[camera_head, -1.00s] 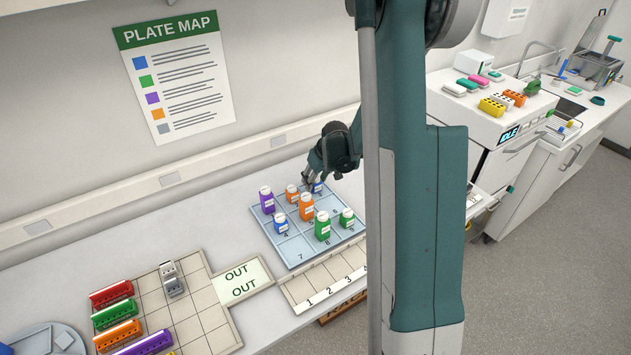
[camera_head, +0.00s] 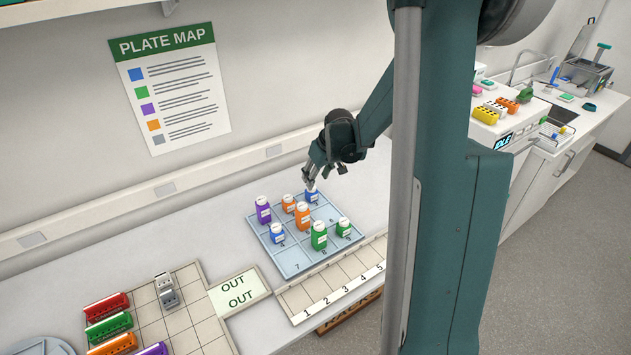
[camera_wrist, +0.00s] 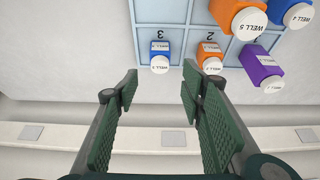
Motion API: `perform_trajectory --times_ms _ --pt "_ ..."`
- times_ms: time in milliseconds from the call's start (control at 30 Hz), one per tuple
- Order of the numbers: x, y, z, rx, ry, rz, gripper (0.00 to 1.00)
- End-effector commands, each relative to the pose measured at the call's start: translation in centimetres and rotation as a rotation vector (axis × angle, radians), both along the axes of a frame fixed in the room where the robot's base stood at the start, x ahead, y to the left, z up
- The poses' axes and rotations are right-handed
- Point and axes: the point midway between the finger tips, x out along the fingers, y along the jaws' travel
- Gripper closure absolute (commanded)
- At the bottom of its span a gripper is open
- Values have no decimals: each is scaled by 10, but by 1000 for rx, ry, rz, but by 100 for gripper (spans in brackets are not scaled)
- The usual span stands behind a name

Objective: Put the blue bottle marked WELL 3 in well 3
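The blue bottle with a white cap (camera_wrist: 160,59) stands in the grid cell numbered 3 of the pale blue plate (camera_wrist: 150,12). Its cap's small label seems to read WELL 3. In the head view this bottle (camera_head: 312,197) stands upright at the plate's far right corner, just below my gripper (camera_head: 312,179). In the wrist view my gripper (camera_wrist: 159,86) has its two green fingers spread wide with nothing between them. The bottle is beyond the fingertips and apart from them.
An orange bottle (camera_wrist: 209,59) stands in neighbouring cell 2, with a purple bottle (camera_wrist: 262,66) beside it. Another blue bottle (camera_head: 277,232), an orange one (camera_head: 302,216) and two green ones (camera_head: 319,236) occupy other cells. Cell 7 is empty. The wall is close behind the plate.

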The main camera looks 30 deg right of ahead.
Motion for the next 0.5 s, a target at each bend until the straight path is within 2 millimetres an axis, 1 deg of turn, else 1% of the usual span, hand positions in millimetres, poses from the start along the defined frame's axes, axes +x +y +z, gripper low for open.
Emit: perform_trajectory --times_ms 200,500 --pt "-5 0 12 0 0 0 60" --pt "-6 0 15 0 0 0 60"
